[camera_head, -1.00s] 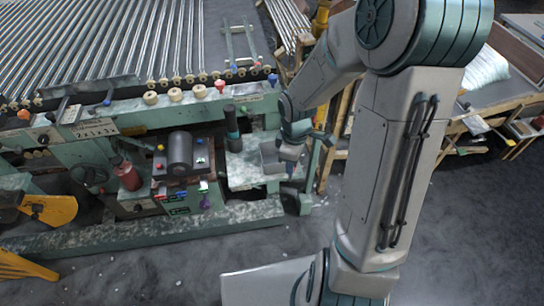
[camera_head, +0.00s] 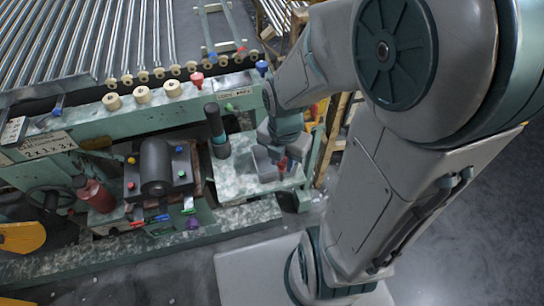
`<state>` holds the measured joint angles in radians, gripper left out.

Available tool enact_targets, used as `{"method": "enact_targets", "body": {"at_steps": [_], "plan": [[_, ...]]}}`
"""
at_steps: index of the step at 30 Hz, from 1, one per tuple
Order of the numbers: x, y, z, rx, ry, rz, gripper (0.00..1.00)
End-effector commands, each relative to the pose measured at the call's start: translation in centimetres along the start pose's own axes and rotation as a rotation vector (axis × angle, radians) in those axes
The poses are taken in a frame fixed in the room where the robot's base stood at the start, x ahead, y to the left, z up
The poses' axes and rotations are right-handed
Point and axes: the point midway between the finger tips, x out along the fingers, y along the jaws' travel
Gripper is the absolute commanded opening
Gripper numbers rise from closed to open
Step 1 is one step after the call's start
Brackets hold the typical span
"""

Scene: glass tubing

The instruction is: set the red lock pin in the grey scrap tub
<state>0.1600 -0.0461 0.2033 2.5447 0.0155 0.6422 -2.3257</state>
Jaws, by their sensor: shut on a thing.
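My gripper (camera_head: 283,155) points down over the green machine's right-hand shelf. It is shut on a red lock pin (camera_head: 283,166), which shows just below the fingers. The grey scrap tub (camera_head: 261,164) stands on the shelf, immediately left of and partly behind the gripper. The pin appears at the tub's right side; I cannot tell whether it is over the rim or beside it. My wrist hides part of the tub, and the fingertips are small.
Another red pin (camera_head: 197,80) and a blue one (camera_head: 262,67) stand on the machine's top rail. A dark upright cylinder (camera_head: 216,130) stands left of the tub. A red bottle (camera_head: 95,193) and a dark roller block (camera_head: 157,167) are farther left.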

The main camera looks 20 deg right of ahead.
Motion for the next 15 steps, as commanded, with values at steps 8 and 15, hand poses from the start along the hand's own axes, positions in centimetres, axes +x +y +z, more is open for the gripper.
{"method": "enact_targets", "body": {"at_steps": [8, 15], "plan": [[2.4, 2.4, 2.9, -0.006, 0.003, -0.002, 0.05], [4.7, 4.8, 6.0, -0.003, 0.004, -0.002, 0.05]]}}
